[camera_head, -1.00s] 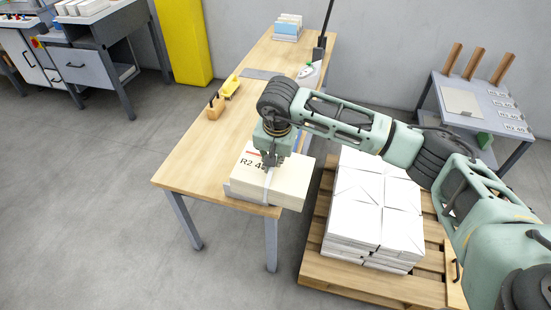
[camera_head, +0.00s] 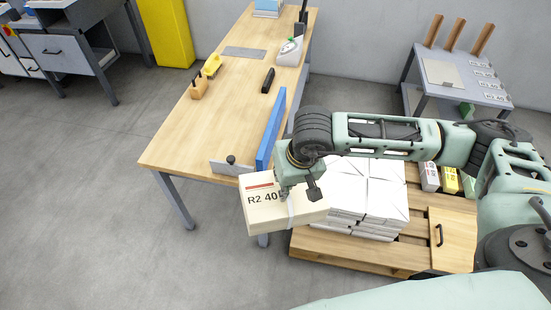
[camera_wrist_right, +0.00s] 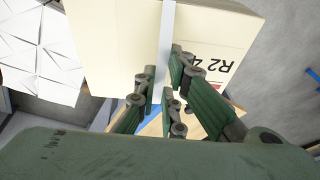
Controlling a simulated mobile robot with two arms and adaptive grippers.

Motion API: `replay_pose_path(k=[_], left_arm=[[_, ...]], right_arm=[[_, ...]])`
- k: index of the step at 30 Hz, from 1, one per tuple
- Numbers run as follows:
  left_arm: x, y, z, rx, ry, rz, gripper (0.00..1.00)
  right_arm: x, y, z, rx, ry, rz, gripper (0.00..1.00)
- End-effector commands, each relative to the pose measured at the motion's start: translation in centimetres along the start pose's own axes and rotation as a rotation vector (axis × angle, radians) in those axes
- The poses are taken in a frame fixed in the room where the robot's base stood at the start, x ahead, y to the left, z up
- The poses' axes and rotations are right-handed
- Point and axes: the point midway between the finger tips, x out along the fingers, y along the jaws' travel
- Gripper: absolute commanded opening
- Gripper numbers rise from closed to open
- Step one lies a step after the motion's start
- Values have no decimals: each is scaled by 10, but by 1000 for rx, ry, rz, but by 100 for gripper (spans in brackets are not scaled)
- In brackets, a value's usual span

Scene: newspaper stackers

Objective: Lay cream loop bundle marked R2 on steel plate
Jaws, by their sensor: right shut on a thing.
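The cream bundle (camera_head: 290,217), marked R2 40 with a red stripe and a pale band, hangs in my right gripper (camera_head: 288,193) off the bench's near right corner. My right gripper is shut on the bundle's band. The right wrist view shows the green fingers (camera_wrist_right: 162,88) at the white band (camera_wrist_right: 167,45), with the cream bundle (camera_wrist_right: 115,45) on both sides of it. A flat grey plate (camera_head: 244,53) lies bare towards the bench's far end; it looks like steel. My left gripper is not in view.
The wooden bench (camera_head: 205,125) carries a blue upright fence (camera_head: 271,130), a grey stop (camera_head: 231,168), a black tool (camera_head: 268,80), a scale (camera_head: 289,52) and a yellow item (camera_head: 211,66). White stacks (camera_head: 370,195) stand on a pallet (camera_head: 350,251). A side table (camera_head: 462,78) stands right.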

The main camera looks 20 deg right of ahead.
Motion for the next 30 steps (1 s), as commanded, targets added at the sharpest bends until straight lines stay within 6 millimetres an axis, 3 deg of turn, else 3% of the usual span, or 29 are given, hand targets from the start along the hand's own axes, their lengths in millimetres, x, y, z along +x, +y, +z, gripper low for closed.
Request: replay_pose_path(k=[9, 22, 30], left_arm=[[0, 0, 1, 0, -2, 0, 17], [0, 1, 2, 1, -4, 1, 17], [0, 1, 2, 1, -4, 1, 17]], right_arm=[[-3, 8, 37, -136, -6, -38, 0], [-2, 1, 36, -146, -1, -46, 0], [-2, 6, 36, -133, -5, -40, 0]])
